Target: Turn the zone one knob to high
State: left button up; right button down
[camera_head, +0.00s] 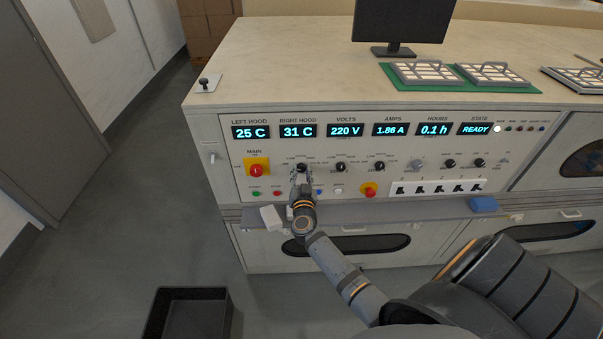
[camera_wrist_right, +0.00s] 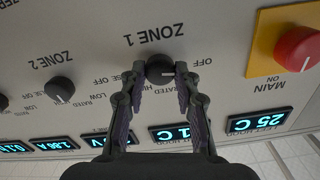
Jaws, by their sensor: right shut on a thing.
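The zone one knob (camera_head: 301,167) is a black round knob on the light control panel (camera_head: 232,187), just right of the red main switch. My right gripper (camera_head: 302,175) reaches up to it from the front. In the right wrist view, turned upside down, the ZONE 1 knob (camera_wrist_right: 160,69) sits between the two fingertips of my right gripper (camera_wrist_right: 161,77), which are closed on its sides. A pale pointer mark on the knob seems to point to picture right. The fingers partly cover the scale words around it. My left gripper is not in view.
The red main knob on its yellow plate (camera_head: 257,170) and the zone two knob (camera_wrist_right: 59,88) flank it. A grey ledge (camera_head: 400,212) runs below the panel, carrying a white block (camera_head: 271,217) and a blue block (camera_head: 484,204). A black bin (camera_head: 190,310) stands on the floor.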

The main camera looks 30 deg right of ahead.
jog(key=shift+m+p, duration=0.4)
jog(key=shift+m, duration=0.6)
jog(key=m, duration=0.2)
jog(key=shift+m+p, duration=0.3)
jog(key=m, duration=0.2)
jog(key=shift+m, duration=0.4)
jog(key=m, duration=0.3)
jog(key=shift+f+m, duration=0.1)
jog(key=shift+m, duration=0.3)
jog(key=m+b, duration=0.1)
jog(key=m, duration=0.5)
jog(key=shift+f, duration=0.15)
jog(key=m+b, duration=0.2)
jog(key=m, duration=0.4)
jog(key=shift+m, duration=0.3)
